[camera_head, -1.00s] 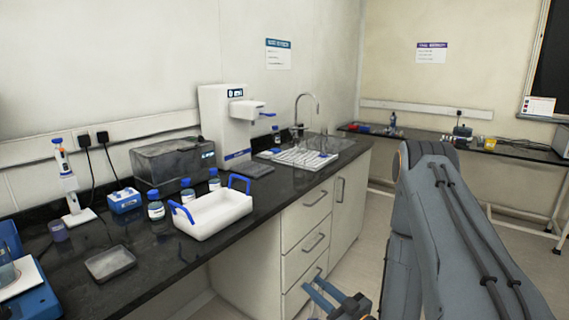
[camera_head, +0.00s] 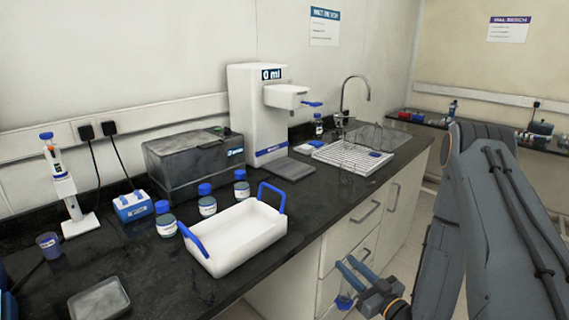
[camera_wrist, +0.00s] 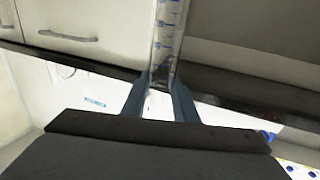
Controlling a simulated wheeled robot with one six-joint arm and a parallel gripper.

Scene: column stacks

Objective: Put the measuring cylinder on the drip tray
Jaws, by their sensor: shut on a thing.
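The measuring cylinder (camera_wrist: 167,40) is clear with blue marks and stands between my fingers in the wrist view. My gripper (camera_wrist: 160,88) is shut on it. The drip tray (camera_head: 288,169) is the flat grey plate at the foot of the white dispenser (camera_head: 243,108), on the counter, behind and left of my gripper. Nothing stands on it.
A white carrier with blue handles (camera_head: 236,239) stands left of the drip tray, near the counter's front edge. Several blue-capped bottles and a grey box (camera_head: 190,160) are behind it. A white drying rack (camera_head: 352,155) and sink are to the right.

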